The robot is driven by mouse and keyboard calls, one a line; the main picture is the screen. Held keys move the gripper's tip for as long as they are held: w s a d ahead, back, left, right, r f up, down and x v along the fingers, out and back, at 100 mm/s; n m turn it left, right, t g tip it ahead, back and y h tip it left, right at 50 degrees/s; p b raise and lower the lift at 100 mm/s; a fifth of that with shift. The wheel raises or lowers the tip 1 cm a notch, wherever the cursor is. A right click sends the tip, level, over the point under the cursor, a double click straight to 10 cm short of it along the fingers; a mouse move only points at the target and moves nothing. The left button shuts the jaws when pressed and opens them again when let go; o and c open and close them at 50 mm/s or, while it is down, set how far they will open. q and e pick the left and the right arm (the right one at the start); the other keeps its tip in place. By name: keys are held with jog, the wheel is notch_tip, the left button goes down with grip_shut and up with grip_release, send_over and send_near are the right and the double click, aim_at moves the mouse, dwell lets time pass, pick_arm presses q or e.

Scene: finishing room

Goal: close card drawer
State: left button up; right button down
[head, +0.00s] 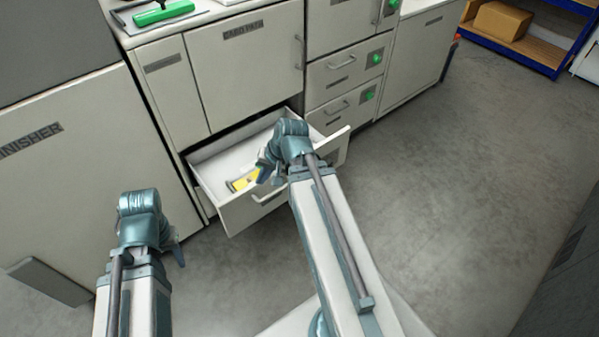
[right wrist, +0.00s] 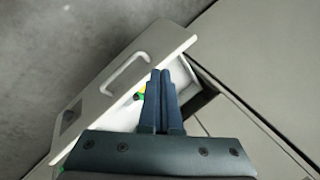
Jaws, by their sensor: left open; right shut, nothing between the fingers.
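The card drawer (head: 225,160) is pulled out of the light-grey cabinet below the CARD PATH door. Its front has a bar handle (head: 268,196); in the right wrist view the drawer front (right wrist: 150,62) and handle (right wrist: 125,73) show at a slant. A yellow item (head: 243,181) lies inside. My right gripper (head: 264,176) is shut and empty. It appears over the drawer opening, close behind the front panel; I cannot tell whether it touches. It also shows in the right wrist view (right wrist: 160,74). My left gripper (head: 179,254) is open, low at the left, apart from the drawer.
The CARD PATH door (head: 243,70) and two smaller drawers (head: 345,70) with green markers are closed. A FINISHER cabinet (head: 60,170) stands at the left. A cardboard box (head: 502,20) sits on a far shelf. Grey floor (head: 450,190) is clear at the right.

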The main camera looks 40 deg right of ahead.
jog(key=s+d+f+m+t+h+b, duration=0.1)
jog(key=d+f+m+t+b, duration=0.3)
jog(key=d, duration=0.7)
jog(key=s+d+f+m+t+h+b, duration=0.15)
jog(key=d+f+m+b, duration=0.4)
jog(key=d, duration=0.55)
pick_arm(q)
notch_tip(320, 180, down, 20)
jog(key=b, duration=0.8)
jog(key=shift+r, duration=0.25)
pick_arm(e)
jog(key=w+a+f, duration=0.1)
jog(key=w+f, duration=0.4)
jog(key=w, duration=0.6)
pick_arm(q)
jog(key=shift+a, duration=0.1)
pick_arm(e)
jog(key=shift+w, duration=0.15)
jog(key=w+a, duration=0.2)
jog(key=w, duration=2.5)
jog(key=shift+a, duration=0.1)
